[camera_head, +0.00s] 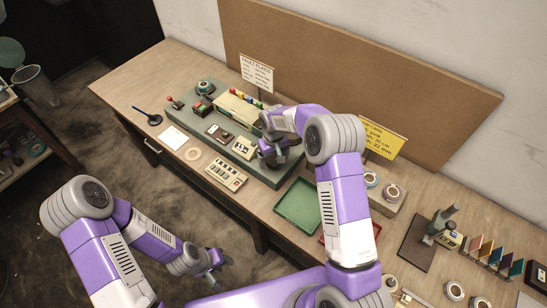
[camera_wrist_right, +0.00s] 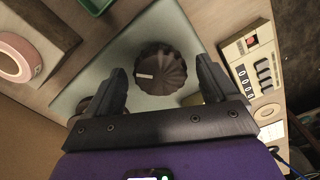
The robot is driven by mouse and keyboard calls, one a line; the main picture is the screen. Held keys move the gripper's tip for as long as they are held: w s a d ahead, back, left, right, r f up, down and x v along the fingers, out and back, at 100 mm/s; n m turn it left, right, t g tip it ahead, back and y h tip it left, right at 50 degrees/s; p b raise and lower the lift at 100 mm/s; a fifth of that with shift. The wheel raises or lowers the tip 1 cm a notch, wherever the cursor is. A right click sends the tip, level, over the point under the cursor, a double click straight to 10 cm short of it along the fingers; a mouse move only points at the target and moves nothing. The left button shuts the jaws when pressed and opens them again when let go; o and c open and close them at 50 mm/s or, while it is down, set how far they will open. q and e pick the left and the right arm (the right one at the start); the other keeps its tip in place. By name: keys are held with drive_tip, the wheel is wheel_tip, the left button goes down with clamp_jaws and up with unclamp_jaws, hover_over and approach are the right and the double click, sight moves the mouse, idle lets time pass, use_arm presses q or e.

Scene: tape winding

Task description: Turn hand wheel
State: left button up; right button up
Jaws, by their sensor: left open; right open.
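The hand wheel, a dark ribbed knob with a pale mark on its face (camera_wrist_right: 160,74), sits on the grey-green machine base in the right wrist view. My right gripper (camera_wrist_right: 163,88) is open, with one finger on each side of the knob and visible gaps between fingers and knob. In the head view my right gripper (camera_head: 279,152) is over the right end of the machine base (camera_head: 262,174) and hides the knob. My left gripper (camera_head: 214,267) is open and empty, off the table's front edge, well away from the machine.
A counter box (camera_wrist_right: 252,62) stands beside the base. A green tray (camera_head: 298,204) and tape rolls (camera_head: 392,192) lie to the right. A yellow sign (camera_head: 382,137) stands behind my right arm. The left end of the table (camera_head: 135,87) is mostly clear.

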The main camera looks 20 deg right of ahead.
drive_tip(key=c, duration=1.1)
drive_tip(key=shift+o, duration=0.2)
drive_tip(key=m+b, duration=0.1)
drive_tip(key=m, duration=0.2)
drive_tip(key=shift+m, duration=0.4)
drive_tip(key=m+b, duration=0.1)
drive_tip(key=m, duration=0.4)
drive_tip(key=shift+m, duration=0.3)
drive_tip(key=o, duration=1.1)
drive_tip(key=shift+c, duration=0.2)
